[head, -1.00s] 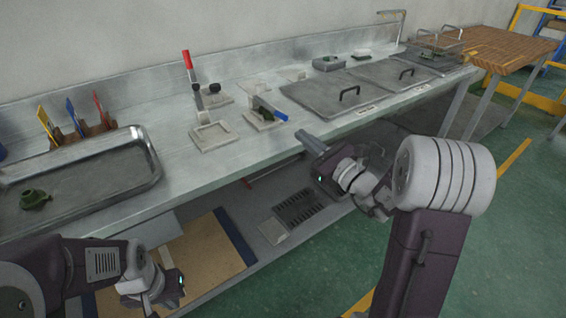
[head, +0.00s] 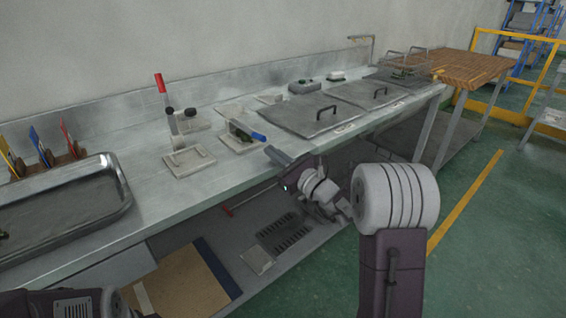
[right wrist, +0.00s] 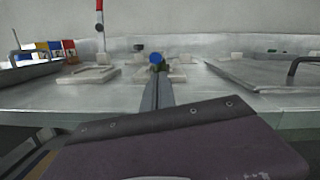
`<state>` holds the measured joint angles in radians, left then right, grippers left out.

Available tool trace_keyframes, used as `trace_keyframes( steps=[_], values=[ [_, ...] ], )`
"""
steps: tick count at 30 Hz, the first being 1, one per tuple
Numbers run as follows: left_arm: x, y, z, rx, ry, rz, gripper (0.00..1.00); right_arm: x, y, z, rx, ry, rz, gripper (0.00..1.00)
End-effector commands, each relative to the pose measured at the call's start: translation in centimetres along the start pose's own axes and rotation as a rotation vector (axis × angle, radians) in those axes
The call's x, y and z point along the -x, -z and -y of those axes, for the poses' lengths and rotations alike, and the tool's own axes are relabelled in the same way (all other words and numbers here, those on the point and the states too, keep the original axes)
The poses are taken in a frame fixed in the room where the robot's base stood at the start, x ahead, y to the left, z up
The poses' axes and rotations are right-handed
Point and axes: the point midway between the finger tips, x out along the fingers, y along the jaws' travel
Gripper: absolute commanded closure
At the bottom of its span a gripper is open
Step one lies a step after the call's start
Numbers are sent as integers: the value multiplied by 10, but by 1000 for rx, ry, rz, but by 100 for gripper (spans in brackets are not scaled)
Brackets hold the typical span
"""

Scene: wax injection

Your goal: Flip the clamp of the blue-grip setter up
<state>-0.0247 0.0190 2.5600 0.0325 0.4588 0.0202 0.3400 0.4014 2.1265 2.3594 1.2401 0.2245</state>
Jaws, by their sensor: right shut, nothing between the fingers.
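The blue-grip setter (head: 237,147) stands on the bench on a pale square base. Its dark clamp lever lies low, with the blue grip (head: 258,137) pointing right towards the bench's front edge. My right gripper (head: 269,151) is shut and empty, just in front of and below the blue grip. In the right wrist view the shut fingers (right wrist: 157,90) point at the blue grip (right wrist: 156,58), which shows just beyond their tips. Whether they touch it I cannot tell. My left gripper is out of view.
A setter with an upright red grip (head: 159,83) stands left of the blue one. Flat metal lids (head: 300,117) with black handles lie to the right. A metal tray (head: 115,190) is at the left. The bench's front edge lies beneath my right gripper.

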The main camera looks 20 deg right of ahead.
Motion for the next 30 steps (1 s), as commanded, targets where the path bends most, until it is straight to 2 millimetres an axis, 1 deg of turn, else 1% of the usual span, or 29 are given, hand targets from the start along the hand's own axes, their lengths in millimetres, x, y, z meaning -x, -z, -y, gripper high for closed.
trace_keyframes(
  steps=[1, 3, 6, 10, 20, 23, 26, 29, 30],
  values=[
    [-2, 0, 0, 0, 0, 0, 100, -8, 1, -1, 0, -2, 2, 100],
    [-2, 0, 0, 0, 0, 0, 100, -17, 0, -1, 1, -2, 2, 100],
    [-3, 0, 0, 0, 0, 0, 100, -25, 0, 0, 0, -1, 0, 100],
    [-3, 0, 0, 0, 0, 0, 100, -29, 0, 0, -1, 1, 0, 100],
    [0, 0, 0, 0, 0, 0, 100, -29, -2, 0, -1, 0, -4, 100],
    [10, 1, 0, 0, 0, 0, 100, -29, -8, 2, -1, -3, -20, 100],
    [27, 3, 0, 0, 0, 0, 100, -30, -20, 4, -2, -9, -53, 100],
    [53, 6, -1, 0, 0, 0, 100, -31, -35, 7, -4, -19, -106, 100],
    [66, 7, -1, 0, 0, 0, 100, -32, -42, 8, -5, -26, -133, 100]
  ],
)
